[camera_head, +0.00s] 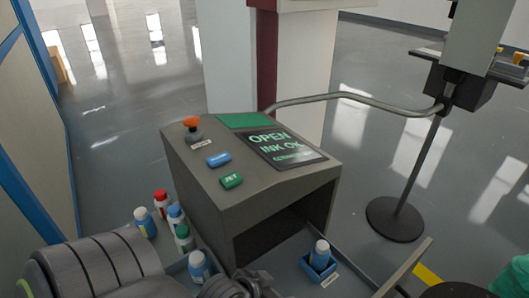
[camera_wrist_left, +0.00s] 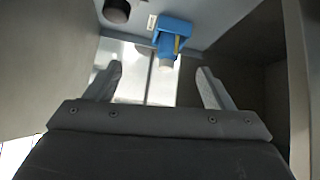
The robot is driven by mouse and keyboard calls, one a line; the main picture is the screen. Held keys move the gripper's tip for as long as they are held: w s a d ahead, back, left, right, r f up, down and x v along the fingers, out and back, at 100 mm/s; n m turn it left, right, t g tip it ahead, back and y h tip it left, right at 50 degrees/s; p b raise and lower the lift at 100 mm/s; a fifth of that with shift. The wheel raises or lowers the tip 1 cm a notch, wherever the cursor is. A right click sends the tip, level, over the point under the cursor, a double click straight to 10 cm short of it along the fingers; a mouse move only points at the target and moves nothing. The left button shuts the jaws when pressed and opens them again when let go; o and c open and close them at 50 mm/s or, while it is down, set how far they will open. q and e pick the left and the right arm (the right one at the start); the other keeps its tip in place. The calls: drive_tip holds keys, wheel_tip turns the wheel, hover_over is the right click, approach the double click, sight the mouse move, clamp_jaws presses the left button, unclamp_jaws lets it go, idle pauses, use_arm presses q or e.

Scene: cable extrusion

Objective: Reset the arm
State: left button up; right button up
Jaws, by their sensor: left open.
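My left arm comes in from the lower left in the head view, and its dark wrist parts (camera_head: 240,286) show at the bottom edge. My left gripper's fingers (camera_wrist_left: 160,88) are spread apart and empty in the left wrist view. A blue holder (camera_wrist_left: 172,28) with a pale-capped bottle (camera_wrist_left: 166,56) shows beyond the gap between the fingertips, apart from them. In the head view the blue holder (camera_head: 314,270) with its bottle (camera_head: 321,252) stands by the opening of the grey machine (camera_head: 200,180). My right gripper is not seen.
The machine's screen (camera_head: 285,148) reads "OPEN INK OK". An orange knob (camera_head: 191,122), a blue button (camera_head: 219,159) and a green button (camera_head: 232,181) sit on top. Several bottles (camera_head: 183,238) stand left of it.

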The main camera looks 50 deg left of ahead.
use_arm(q)
drive_tip(key=shift+n+t, duration=0.3)
drive_tip(key=shift+t, duration=0.2)
drive_tip(key=v, duration=0.4)
drive_tip(key=shift+w+r, duration=0.2)
drive_tip(key=shift+r, duration=0.1)
drive_tip(key=shift+f, duration=0.1)
